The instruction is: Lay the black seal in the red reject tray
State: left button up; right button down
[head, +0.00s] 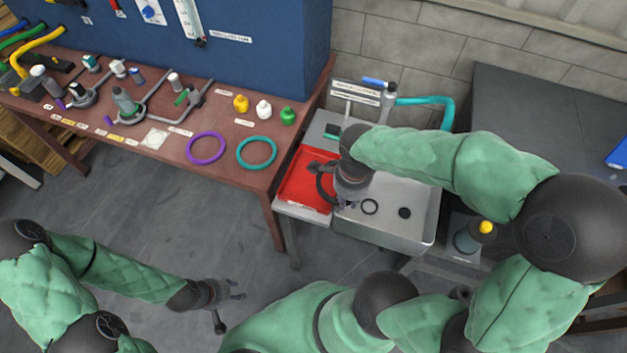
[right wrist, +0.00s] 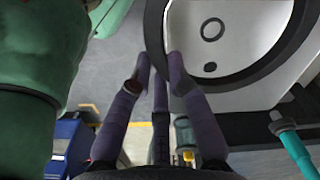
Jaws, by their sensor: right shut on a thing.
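The black seal (head: 321,186) is a large ring held over the red reject tray (head: 298,205), at the left of the sink unit. It looks tilted and above the tray floor; I cannot tell if it touches the tray. My right gripper (head: 328,170) is shut on its rim and hides part of it. In the right wrist view the fingers of my right gripper (right wrist: 160,66) pinch the edge of the black seal (right wrist: 154,28), which frames the sink behind. My left gripper (head: 238,290) is empty, fingers apart, over the floor at the bottom.
The pale sink (head: 424,225) holds a small dark ring (head: 370,206) and a black disc (head: 404,213). A brown bench (head: 230,175) to the left carries a purple ring (head: 206,148), a teal ring (head: 257,153) and bottles. A teal hose (head: 425,101) stands behind the sink.

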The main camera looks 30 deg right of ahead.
jog(key=s+m, duration=0.1)
jog(key=m, duration=0.1)
jog(key=b, duration=0.4)
send_over(313, 198)
jog(key=f, duration=0.9)
jog(key=shift+s+d+f, duration=0.1)
jog(key=shift+s+f, duration=0.15)
jog(key=shift+w+f, duration=0.1)
jog(key=shift+f, duration=0.1)
jog(key=shift+w+f+b, duration=0.15)
jog(key=shift+f+b, duration=0.75)
jog(key=shift+f, duration=0.7)
jog(key=shift+f, duration=0.2)
jog(key=c, duration=1.2)
grip_release()
